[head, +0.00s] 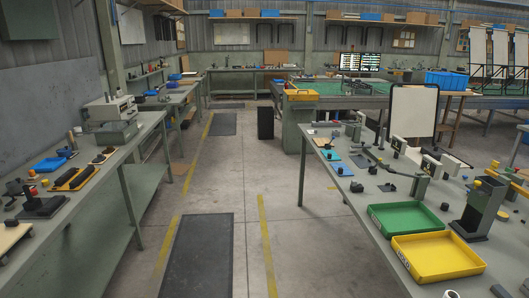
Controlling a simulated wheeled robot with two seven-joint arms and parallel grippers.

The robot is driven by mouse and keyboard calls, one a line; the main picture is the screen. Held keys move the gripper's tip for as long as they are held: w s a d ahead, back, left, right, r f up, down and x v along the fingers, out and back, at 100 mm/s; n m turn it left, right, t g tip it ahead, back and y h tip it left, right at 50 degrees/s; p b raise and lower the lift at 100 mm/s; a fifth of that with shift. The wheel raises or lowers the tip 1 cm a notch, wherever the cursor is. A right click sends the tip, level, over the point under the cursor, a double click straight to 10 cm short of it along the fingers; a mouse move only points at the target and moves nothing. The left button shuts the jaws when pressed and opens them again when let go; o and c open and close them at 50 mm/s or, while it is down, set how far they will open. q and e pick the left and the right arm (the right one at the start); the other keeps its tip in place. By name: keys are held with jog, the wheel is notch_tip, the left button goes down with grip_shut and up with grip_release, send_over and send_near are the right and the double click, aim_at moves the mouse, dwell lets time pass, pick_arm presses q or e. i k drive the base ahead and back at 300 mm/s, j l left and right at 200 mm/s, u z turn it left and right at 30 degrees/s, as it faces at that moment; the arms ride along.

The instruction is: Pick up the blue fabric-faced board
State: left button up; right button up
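No board in the head view can be made out for certain as the blue fabric-faced board. A small flat blue piece (347,170) lies near the left edge of the right workbench, with a dark object on it. A teal flat piece (330,155) lies just behind it. At this size I cannot tell whether either has a fabric face. A blue tray-like piece (48,164) lies on the left workbench. Neither of my grippers shows in this view.
The right workbench (375,246) carries a green tray (407,219), a yellow tray (438,258), a dark upright stand (478,207) and a framed white panel (413,108). The left workbench (95,178) holds tools. A floor aisle with dark mats (198,255) runs clear between the benches.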

aim_at(342, 169)
jog(key=i+j+z, duration=0.1)
jog(key=i, duration=1.55)
jog(key=i+z, duration=0.2)
jog(key=i, duration=0.3)
jog(key=i+j+z, duration=0.1)
jog(key=i+z, duration=0.15)
jog(key=i, duration=0.2)
jog(key=i+j+z, duration=0.2)
jog(key=i, duration=0.25)
